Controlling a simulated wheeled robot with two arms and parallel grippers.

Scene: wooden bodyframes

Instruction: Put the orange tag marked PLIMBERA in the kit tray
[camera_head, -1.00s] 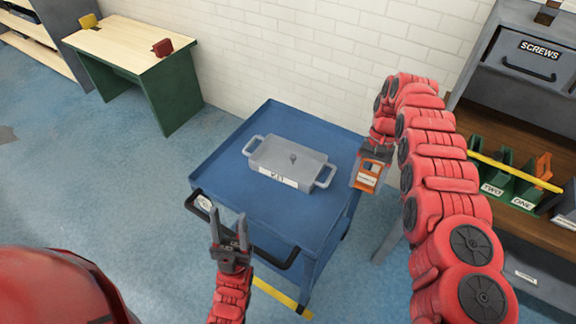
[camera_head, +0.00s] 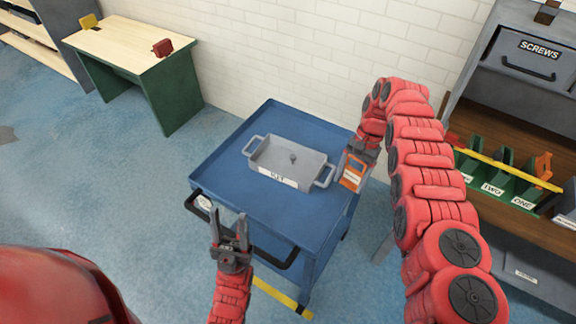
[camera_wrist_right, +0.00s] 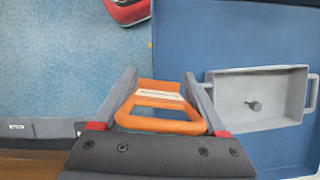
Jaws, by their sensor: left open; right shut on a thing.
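The grey kit tray (camera_head: 287,162), labelled KIT on its front, sits on the blue cart top with a small grey knob-like piece (camera_head: 293,157) inside. My right gripper (camera_head: 357,160) is shut on an orange tag (camera_head: 352,173) with a white label, held up at the cart's right edge, just right of the tray. The label's writing is too small to read. In the right wrist view the tag (camera_wrist_right: 160,124) is between the fingers and the tray (camera_wrist_right: 216,100) is to the right. My left gripper (camera_head: 229,226) is open and empty at the cart's front edge.
The blue cart (camera_head: 225,165) has bare room around the tray and a dark front handle. Right is a shelf with green bins (camera_head: 490,180) labelled TWO and ONE, another orange piece (camera_head: 543,166) and a yellow bar. A wooden-topped desk (camera_head: 120,42) stands back left.

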